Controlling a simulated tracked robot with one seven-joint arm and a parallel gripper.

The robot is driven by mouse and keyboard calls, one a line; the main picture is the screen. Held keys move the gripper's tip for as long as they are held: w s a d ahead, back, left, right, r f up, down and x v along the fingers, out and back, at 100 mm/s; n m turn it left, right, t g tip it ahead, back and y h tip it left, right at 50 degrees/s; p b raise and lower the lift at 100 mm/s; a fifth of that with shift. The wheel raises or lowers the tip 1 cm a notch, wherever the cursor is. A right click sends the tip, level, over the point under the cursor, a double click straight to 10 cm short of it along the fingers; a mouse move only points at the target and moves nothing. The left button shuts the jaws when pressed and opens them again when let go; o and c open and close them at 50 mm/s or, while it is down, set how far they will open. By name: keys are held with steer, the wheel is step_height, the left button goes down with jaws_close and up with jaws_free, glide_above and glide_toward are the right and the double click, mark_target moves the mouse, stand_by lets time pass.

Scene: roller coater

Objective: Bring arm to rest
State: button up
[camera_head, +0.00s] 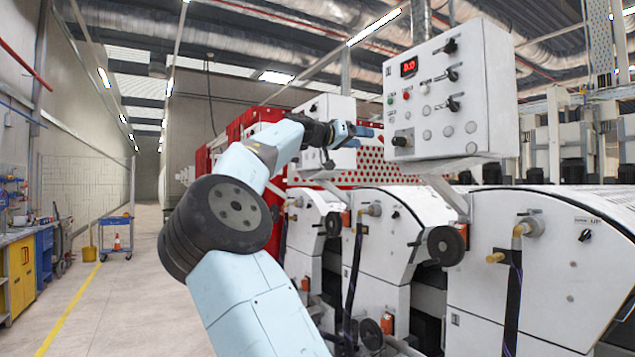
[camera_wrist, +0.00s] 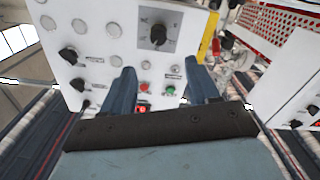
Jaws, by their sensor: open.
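My light blue arm reaches up from the bottom middle of the head view. My gripper (camera_head: 366,136) is raised in front of the white control panel (camera_head: 480,105), to its left. In the wrist view my gripper (camera_wrist: 163,82) shows two blue-grey fingers spread apart with nothing between them. The panel face (camera_wrist: 95,50) fills much of the wrist view behind the fingers. It carries black knobs, white buttons, a red button (camera_wrist: 145,87) and a green button (camera_wrist: 170,90). In the head view the panel has a red lit display (camera_head: 409,67). I cannot tell the exact gap between fingertips and panel.
White coater housings (camera_head: 560,265) with black handwheels (camera_head: 446,245) stand below the panel. A red perforated guard (camera_head: 390,170) is behind my gripper.

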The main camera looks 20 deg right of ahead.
steer(key=s+d+f+y, duration=0.4)
steer(key=d+f+y, duration=0.1)
steer(key=d+f, duration=0.75)
steer(key=s+f+n+y, duration=0.1)
steer(key=s+f+y, duration=0.2)
steer(key=f, duration=0.5)
steer(key=s+f+n+y, duration=0.1)
steer(key=s+f+y, duration=0.2)
steer(key=f, duration=0.5)
steer(key=s+a+f+n+t+y, duration=0.1)
steer(key=s+a+f+n+y, duration=0.1)
steer(key=s+a, duration=0.7)
steer(key=s+a+f+n+t+y, duration=0.1)
steer(key=s+a+f+n, duration=0.4)
steer(key=s+a, duration=0.5)
steer(key=s+a+f+n+t+y, duration=0.1)
steer(key=s+a+f+n+y, duration=0.2)
steer(key=s+a, duration=0.6)
steer(key=shift+s+a+f+n+y, duration=0.25)
steer(key=shift+a+f, duration=1.15)
steer(key=shift+a, duration=2.7)
